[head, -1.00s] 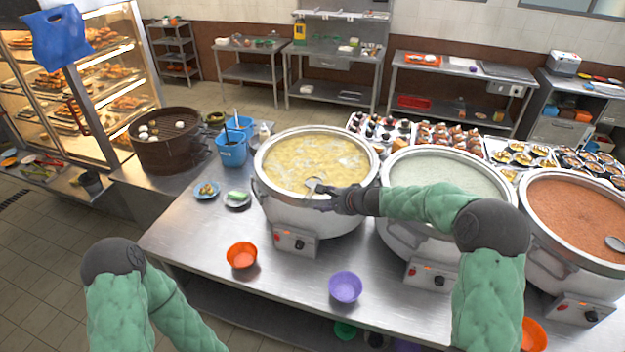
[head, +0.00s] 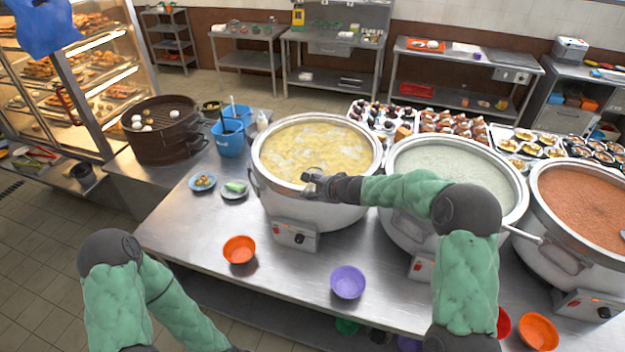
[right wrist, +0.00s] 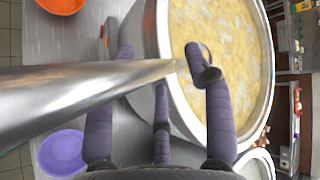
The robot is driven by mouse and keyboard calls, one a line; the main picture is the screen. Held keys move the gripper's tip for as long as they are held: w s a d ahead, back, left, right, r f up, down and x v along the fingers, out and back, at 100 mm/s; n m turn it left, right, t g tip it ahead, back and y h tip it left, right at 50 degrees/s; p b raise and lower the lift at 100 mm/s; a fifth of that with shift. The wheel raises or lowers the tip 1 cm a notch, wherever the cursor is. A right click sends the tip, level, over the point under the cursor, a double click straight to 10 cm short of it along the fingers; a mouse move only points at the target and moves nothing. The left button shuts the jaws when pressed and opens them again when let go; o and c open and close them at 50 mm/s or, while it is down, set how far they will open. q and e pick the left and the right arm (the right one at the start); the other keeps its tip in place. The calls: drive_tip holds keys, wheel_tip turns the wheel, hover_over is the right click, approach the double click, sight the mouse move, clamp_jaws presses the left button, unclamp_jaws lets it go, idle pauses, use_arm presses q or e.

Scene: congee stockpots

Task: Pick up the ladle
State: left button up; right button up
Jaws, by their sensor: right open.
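The steel ladle (right wrist: 90,88) shows in the right wrist view as a long shiny handle coming from the left edge and narrowing towards the near rim of the pot of yellow congee (head: 318,160). My right gripper (head: 308,183) is at that rim in the head view. In the right wrist view its dark fingers are spread apart, and the handle's narrow end lies across the space between them; I cannot tell whether they touch. The ladle's bowl is not clearly visible. My left arm hangs low at the left, its gripper out of frame.
A pot of white congee (head: 455,172) and a pot of reddish congee (head: 590,208) stand to the right. An orange bowl (head: 239,250) and a purple bowl (head: 348,283) sit on the steel counter in front. A steamer (head: 165,132) and blue containers (head: 228,140) stand left.

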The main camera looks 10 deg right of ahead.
drive_tip(key=shift+w+a+f, duration=0.25)
drive_tip(key=shift+w+f, duration=0.1)
drive_tip(key=shift+w, duration=0.2)
drive_tip(key=shift+w+a, duration=0.1)
drive_tip(key=shift+a, duration=0.1)
drive_tip(key=shift+s+r, duration=0.3)
drive_tip(key=shift+s, duration=0.1)
drive_tip(key=shift+d, duration=0.1)
drive_tip(key=c, duration=0.3)
drive_tip(key=shift+w+f, duration=0.15)
clamp_jaws()
